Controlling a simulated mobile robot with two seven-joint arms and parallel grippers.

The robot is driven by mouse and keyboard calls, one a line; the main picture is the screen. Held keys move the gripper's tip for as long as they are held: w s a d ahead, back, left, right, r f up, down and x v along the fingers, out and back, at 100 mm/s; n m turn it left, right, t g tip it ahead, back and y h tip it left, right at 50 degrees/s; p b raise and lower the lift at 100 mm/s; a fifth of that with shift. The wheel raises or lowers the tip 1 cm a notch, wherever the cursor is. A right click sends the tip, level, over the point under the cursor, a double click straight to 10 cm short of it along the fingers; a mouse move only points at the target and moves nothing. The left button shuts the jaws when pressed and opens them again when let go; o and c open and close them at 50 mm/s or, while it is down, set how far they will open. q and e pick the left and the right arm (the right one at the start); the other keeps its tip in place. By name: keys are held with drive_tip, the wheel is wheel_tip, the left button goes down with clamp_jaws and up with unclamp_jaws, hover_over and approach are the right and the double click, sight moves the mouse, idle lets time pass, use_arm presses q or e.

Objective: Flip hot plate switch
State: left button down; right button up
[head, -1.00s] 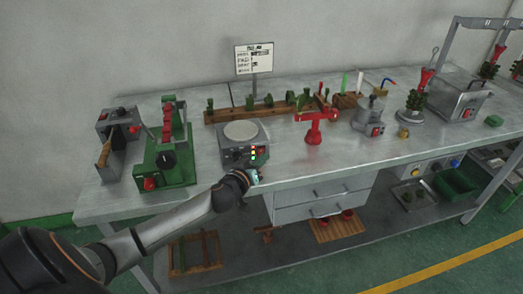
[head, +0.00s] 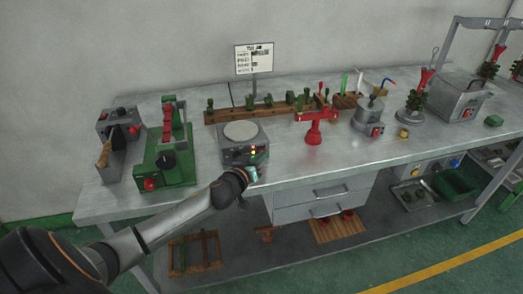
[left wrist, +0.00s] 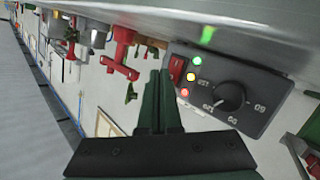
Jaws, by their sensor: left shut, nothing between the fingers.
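The hot plate (head: 230,157) is a grey box with a pale round top, near the front edge of the bench. Its front panel (left wrist: 252,117) shows in the left wrist view with a black knob (left wrist: 230,96), several small lit lamps and a red switch (left wrist: 177,69). My left gripper (left wrist: 160,76) is shut and empty, its dark green fingertips right beside the red switch. I cannot tell whether they touch it. In the head view my left gripper (head: 259,163) is in front of the panel's right part and hides some of it.
A green machine (head: 168,170) stands left of the hot plate. A red stand (head: 315,128) stands to its right, and a wooden rack (head: 240,114) with green pieces lies behind. The steel bench top (head: 350,155) is bare at the front right. Drawers (head: 320,198) hang below.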

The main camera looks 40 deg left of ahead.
use_arm(q)
drive_tip(key=shift+w+a, duration=0.2)
idle(0.3)
drive_tip(key=shift+s+d, duration=0.1)
drive_tip(key=shift+s+d, duration=0.4)
drive_tip(key=shift+d, duration=0.05)
drive_tip(key=shift+s+d+f, duration=0.2)
drive_tip(key=shift+s+d, duration=0.65)
drive_tip(key=shift+d, duration=0.1)
drive_tip(key=shift+s+d+f, duration=0.15)
drive_tip(key=shift+s+d, duration=0.65)
drive_tip(key=shift+d, duration=0.15)
